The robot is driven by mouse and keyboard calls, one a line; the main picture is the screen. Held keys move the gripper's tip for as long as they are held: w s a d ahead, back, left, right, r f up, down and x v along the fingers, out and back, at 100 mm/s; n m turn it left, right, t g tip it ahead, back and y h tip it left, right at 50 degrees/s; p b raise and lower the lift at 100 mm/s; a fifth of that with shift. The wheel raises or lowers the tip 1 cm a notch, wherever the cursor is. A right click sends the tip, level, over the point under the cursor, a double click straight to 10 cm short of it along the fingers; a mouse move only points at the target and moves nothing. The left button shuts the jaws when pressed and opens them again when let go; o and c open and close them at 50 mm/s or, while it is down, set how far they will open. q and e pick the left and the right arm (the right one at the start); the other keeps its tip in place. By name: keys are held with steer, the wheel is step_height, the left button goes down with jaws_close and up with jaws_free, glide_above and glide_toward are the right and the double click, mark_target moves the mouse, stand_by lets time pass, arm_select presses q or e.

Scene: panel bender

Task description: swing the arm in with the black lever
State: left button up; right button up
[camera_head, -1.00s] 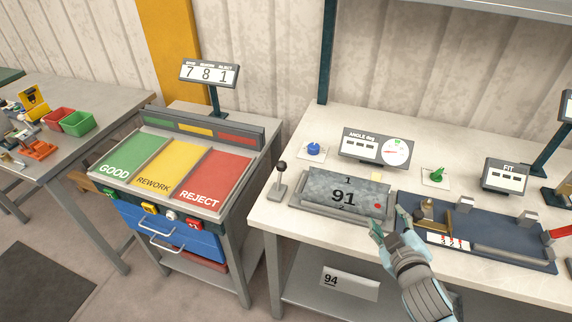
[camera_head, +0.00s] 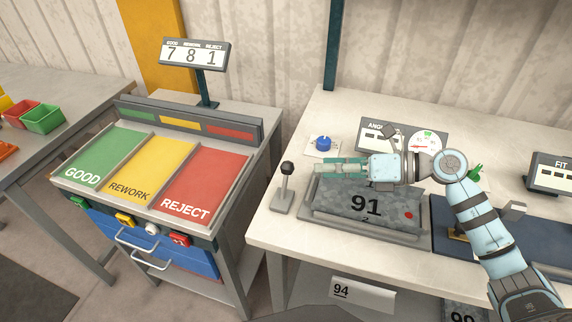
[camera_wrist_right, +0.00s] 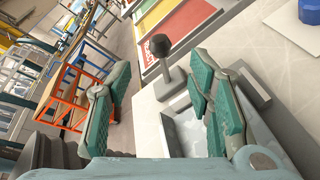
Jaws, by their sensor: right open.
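The black lever (camera_head: 287,170) has a round black knob on a short stem and stands on a grey base plate at the left end of the bench. It also shows in the right wrist view (camera_wrist_right: 159,47), upright beyond and between the fingertips. My right gripper (camera_head: 326,167) is open and empty, with green finger pads pointing left toward the lever and a gap between. In the right wrist view its fingers (camera_wrist_right: 158,90) are spread wide. Below it lies the grey panel marked 91 (camera_head: 365,206) in a tray. My left gripper is not in view.
A blue knob (camera_head: 323,143) sits behind the gripper. The angle display (camera_head: 428,143) is partly hidden by my right arm. A green knob (camera_head: 476,171) and FIT display (camera_head: 551,173) stand right. The GOOD, REWORK, REJECT sorting stand (camera_head: 150,172) is to the left.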

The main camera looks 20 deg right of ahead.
mark_target(287, 168)
steer(key=x, duration=1)
steer(key=shift+w, duration=0.2)
steer(key=shift+s+a, duration=0.1)
steer(key=shift+s, duration=0.05)
steer(key=shift+c, duration=0.3)
jaws_close()
